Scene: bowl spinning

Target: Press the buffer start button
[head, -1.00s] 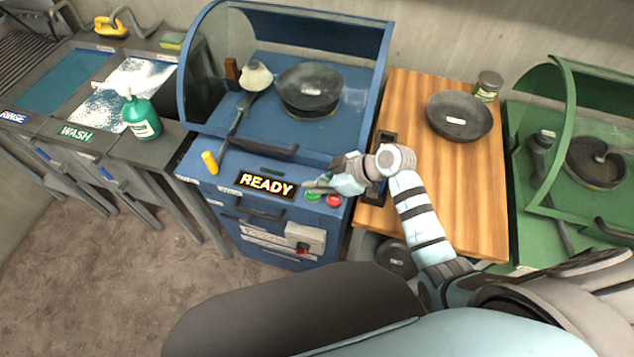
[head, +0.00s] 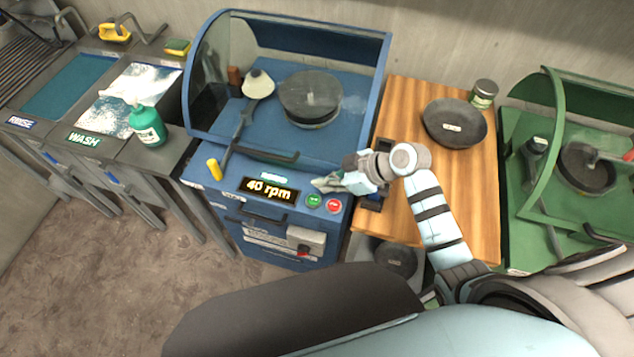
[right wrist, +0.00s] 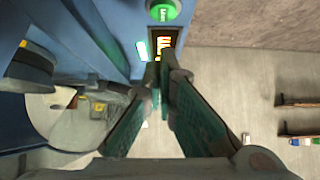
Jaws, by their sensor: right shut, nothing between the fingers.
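The green start button (head: 314,200) sits right of the display, beside a red button (head: 334,205). A dark bowl (head: 309,97) sits on the machine's bed and looks blurred. My right gripper (head: 322,185) is shut and empty, just above and behind the green button, apart from it. In the right wrist view the green button (right wrist: 164,10) shows at the top, beyond the fingers. My left gripper is not in view.
A wooden board (head: 470,185) with a second bowl (head: 455,123) and a jar (head: 484,93) lies to the right. A green machine (head: 520,222) stands farther right. Wash and rinse sinks and a green bottle (head: 147,124) are at left. A lever with a yellow handle (head: 214,169) stands left.

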